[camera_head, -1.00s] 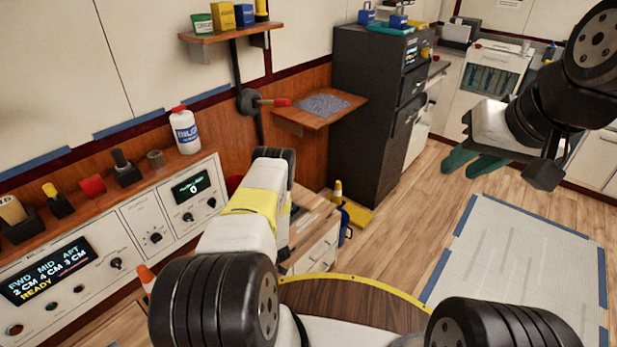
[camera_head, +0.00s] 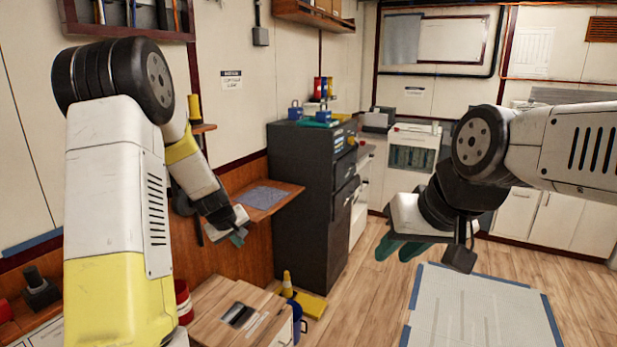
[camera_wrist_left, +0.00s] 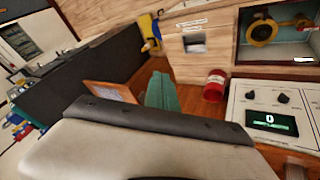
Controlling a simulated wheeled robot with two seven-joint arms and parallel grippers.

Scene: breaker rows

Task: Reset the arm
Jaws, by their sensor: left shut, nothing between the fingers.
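My left gripper (camera_head: 238,238) hangs in front of the wooden wall, below and in front of a small wooden shelf. In the left wrist view its green fingers (camera_wrist_left: 161,92) are together, with nothing between them. My left arm is bent, with its upper part raised along the left of the head view. My right gripper (camera_head: 402,248) hangs over the floor at the right, its two green fingers apart and pointing down, with nothing seen between them. My right arm comes in from the right edge.
A dark cabinet (camera_head: 305,205) stands behind my left gripper. The wooden shelf (camera_head: 262,198) juts from the wall beside it. A low wooden-topped unit (camera_head: 215,305) is below. A red can (camera_wrist_left: 214,86) and a control panel (camera_wrist_left: 268,112) show in the left wrist view. A pale mat (camera_head: 480,305) lies on open floor.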

